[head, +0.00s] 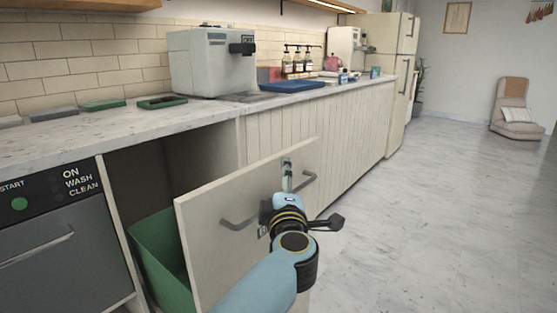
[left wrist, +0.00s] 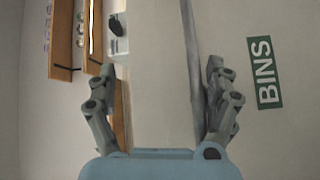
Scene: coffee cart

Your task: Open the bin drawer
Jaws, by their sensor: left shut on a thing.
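The bin drawer (head: 225,195) stands pulled out from under the counter, its pale front panel well forward of the cabinet. A green bin (head: 157,255) shows behind the panel. The drawer's grey bar handle (head: 238,225) runs across the front, its middle hidden by my gripper. My left gripper (head: 279,204) is at the handle and shut on it. In the left wrist view, the handle (left wrist: 191,50) passes between the fingers of my gripper (left wrist: 160,70), against the right one. A green BINS label (left wrist: 264,72) is on the panel. My right gripper is out of view.
A dishwasher (head: 55,235) is left of the drawer opening. The counter (head: 120,124) above holds a grey machine (head: 205,65), a blue mat (head: 292,86) and bottles. The floor (head: 430,210) to the right is clear, with a low chair (head: 518,112) far back.

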